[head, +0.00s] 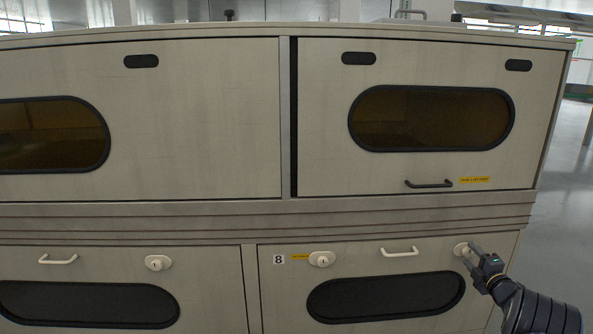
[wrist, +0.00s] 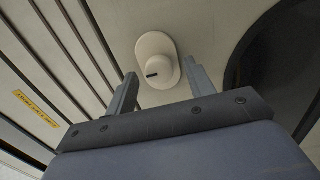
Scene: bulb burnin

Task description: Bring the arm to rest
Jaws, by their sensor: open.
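My gripper (head: 472,254) is at the lower right of the head view, in front of the lower right cabinet door. Its fingers are spread apart with a white oval latch knob (head: 461,249) at their tips. In the wrist view my open gripper (wrist: 160,88) has one finger on each side of the knob (wrist: 154,66), which has a small dark slot. The fingers look apart from the knob; whether they touch it I cannot tell. My arm comes in from the lower right corner.
The lower right door has a white handle (head: 400,252), a second latch (head: 321,259) and a dark oval window (head: 385,295). Above it is a closed door with a dark handle (head: 429,184) and an amber window (head: 431,118). Open floor (head: 560,220) lies right of the cabinet.

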